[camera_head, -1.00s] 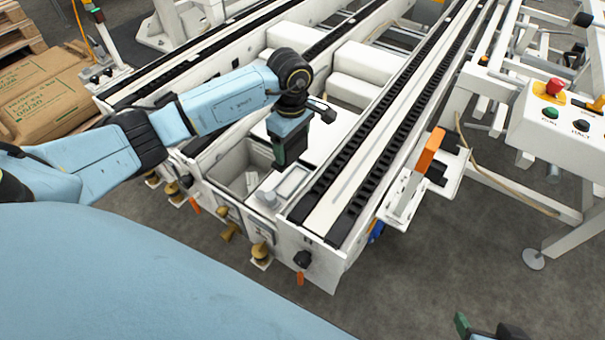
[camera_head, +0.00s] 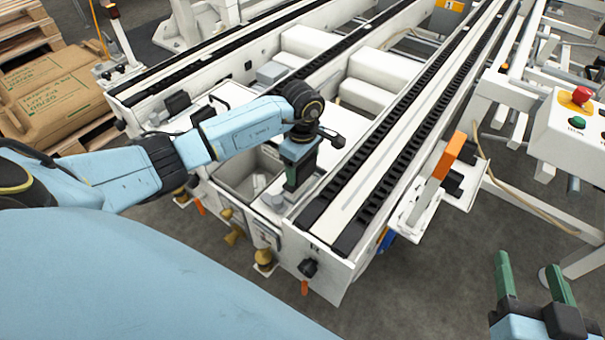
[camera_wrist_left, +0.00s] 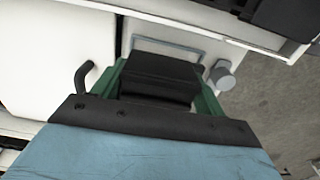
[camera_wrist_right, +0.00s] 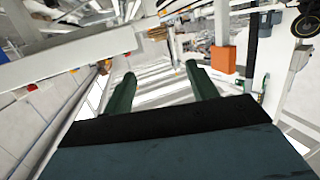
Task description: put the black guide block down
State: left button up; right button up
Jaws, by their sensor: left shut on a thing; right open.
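The black guide block (camera_wrist_left: 160,75) is between the green fingers of my left gripper (camera_wrist_left: 158,92) in the left wrist view. In the head view my left gripper (camera_head: 292,184) points down over the white deck by the near end of the conveyor, and the block is mostly hidden there. Just beyond the block is a rectangular outlined area (camera_wrist_left: 168,45) on the white surface. I cannot tell whether the block touches the deck. My right gripper (camera_head: 532,272) is open and empty at the lower right, and its spread fingers show in the right wrist view (camera_wrist_right: 160,92).
An open white bin recess (camera_head: 246,178) lies left of the left gripper. Black conveyor chains (camera_head: 395,150) run along its right. A bracket with an orange part (camera_head: 450,157) and a control box with a red button (camera_head: 581,96) stand at right.

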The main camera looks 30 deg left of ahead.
aim_at(303, 174)
pick_arm(q)
notch_tip(303, 174, down, 3)
jog(key=shift+r+b, duration=0.15)
jog(key=shift+b, duration=0.35)
jog(key=shift+f, duration=0.2)
pick_arm(e)
jog(key=shift+w+a+r+t+y, duration=0.1)
jog(key=shift+a+r+t+y, duration=0.15)
jog(key=shift+r+t, duration=0.45)
jog(key=shift+s+a+r+t+y, duration=0.1)
jog(key=shift+r+t+y, duration=0.3)
jog(key=shift+r, duration=0.65)
jog(key=shift+w+a+r+t+y, duration=0.1)
jog(key=shift+a+r+t+y, duration=0.1)
jog(key=shift+r+t, duration=0.55)
pick_arm(q)
jog(key=shift+f, duration=0.1)
pick_arm(e)
jog(key=shift+r, duration=0.3)
pick_arm(q)
jog(key=o, duration=1)
pick_arm(e)
jog(key=shift+r, duration=0.2)
